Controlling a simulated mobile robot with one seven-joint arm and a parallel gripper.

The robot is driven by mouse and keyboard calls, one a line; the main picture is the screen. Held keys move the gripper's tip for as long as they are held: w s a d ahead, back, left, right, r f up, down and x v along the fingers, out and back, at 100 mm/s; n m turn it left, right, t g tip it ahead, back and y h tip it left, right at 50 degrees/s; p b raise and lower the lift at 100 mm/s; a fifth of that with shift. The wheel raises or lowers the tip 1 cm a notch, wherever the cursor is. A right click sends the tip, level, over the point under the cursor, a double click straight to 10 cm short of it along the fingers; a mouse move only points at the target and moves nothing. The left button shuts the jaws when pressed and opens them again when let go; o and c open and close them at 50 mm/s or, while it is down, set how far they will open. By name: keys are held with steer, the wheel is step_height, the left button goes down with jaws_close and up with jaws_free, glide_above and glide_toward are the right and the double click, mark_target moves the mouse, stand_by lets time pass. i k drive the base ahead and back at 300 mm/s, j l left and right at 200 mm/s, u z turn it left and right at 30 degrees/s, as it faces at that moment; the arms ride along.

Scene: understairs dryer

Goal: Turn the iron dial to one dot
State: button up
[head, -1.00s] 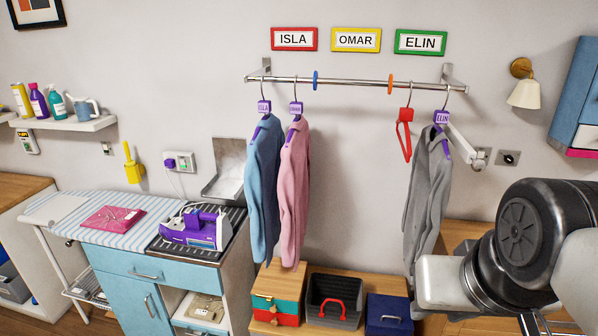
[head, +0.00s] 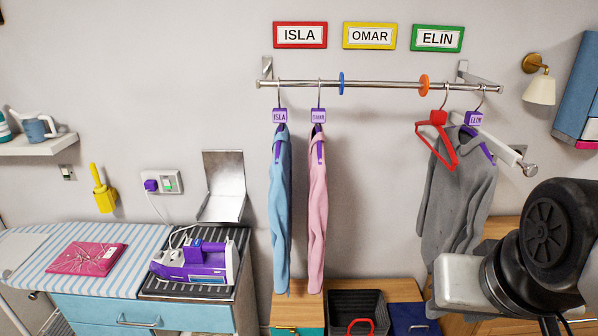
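The purple and white iron (head: 196,262) rests on a dark ribbed mat (head: 160,283) at the right end of the striped ironing surface (head: 40,259). Its dial is too small to make out, so its setting cannot be told. The iron's white cord runs up to a purple plug (head: 151,186) at the wall socket (head: 168,183). My arm shows at the lower right, far from the iron. The fingers of my gripper are not in view.
Blue (head: 281,210), pink (head: 317,210) and grey (head: 455,190) garments hang from the rail (head: 375,85). A dark crate (head: 358,300) stands below.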

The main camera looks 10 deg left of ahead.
mark_target(174, 255)
steer(key=i+j, duration=0.1)
steer(key=j, duration=1.3)
steer(key=i+j+z, duration=0.1)
steer(key=j, duration=0.6)
